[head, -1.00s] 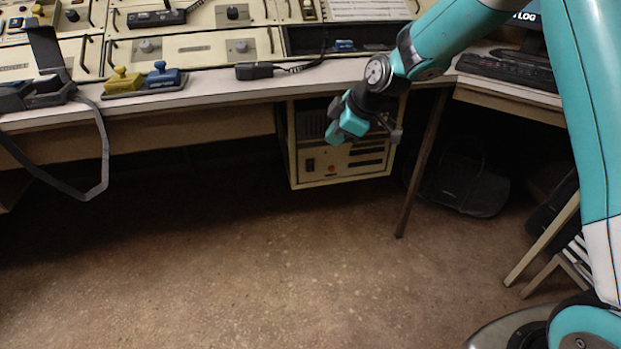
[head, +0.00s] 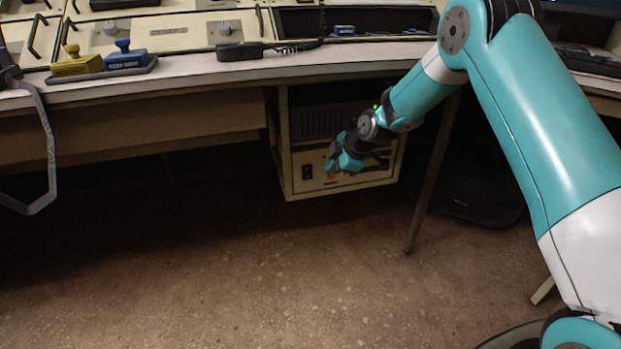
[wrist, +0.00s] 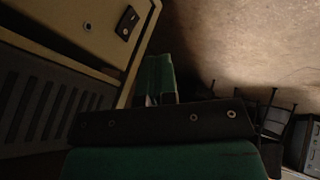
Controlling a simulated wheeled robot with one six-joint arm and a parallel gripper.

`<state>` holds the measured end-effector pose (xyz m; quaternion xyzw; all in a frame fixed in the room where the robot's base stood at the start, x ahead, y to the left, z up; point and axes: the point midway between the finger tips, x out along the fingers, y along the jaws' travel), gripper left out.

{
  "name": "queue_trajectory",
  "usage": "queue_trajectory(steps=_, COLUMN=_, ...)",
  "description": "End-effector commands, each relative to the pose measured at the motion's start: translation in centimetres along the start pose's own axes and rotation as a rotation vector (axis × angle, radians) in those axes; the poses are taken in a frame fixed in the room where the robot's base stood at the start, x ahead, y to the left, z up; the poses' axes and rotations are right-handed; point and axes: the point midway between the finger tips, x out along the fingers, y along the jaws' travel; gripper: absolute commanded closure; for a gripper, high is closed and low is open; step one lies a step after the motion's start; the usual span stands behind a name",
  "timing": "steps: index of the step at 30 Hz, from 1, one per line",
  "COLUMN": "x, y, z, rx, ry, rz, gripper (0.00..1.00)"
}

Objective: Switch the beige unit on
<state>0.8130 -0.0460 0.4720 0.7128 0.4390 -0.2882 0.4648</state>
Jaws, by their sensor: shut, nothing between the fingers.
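The beige unit (head: 296,188) hangs under the desk, with a dark vented upper part and a beige front panel. A small black switch (head: 307,172) sits at the left of that panel. My gripper (head: 335,172) is shut and empty, in front of the panel just right of the switch; it covers part of the panel. In the wrist view the shut fingers (wrist: 160,80) lie beside the beige panel (wrist: 60,30), apart from the black switch (wrist: 127,22) above them. I cannot tell which way the switch is set.
The desk edge (head: 200,85) runs above the unit. A desk leg (head: 430,175) stands to its right, with a dark bag (head: 480,195) behind. A handset (head: 240,50) and yellow and blue stamps lie on the desk. The floor (head: 220,270) in front is clear.

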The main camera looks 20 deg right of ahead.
Motion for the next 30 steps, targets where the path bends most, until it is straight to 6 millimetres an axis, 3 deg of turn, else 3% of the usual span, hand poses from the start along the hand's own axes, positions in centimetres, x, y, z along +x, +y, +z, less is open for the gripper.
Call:
queue_trajectory(steps=5, x=1.9, y=-0.2, z=0.0, rx=-0.001, ry=0.001, rz=-0.002, gripper=1.00)
queue_trajectory(steps=18, x=11.1, y=0.0, z=-0.1, rx=-0.005, ry=0.002, rz=0.000, gripper=1.00)
queue_trajectory(steps=24, x=12.0, y=2.2, z=-0.1, rx=-0.003, ry=0.002, rz=-0.001, gripper=1.00)
queue_trajectory(steps=30, x=12.3, y=3.1, z=-0.1, rx=-0.002, ry=0.001, rz=-0.002, gripper=1.00)
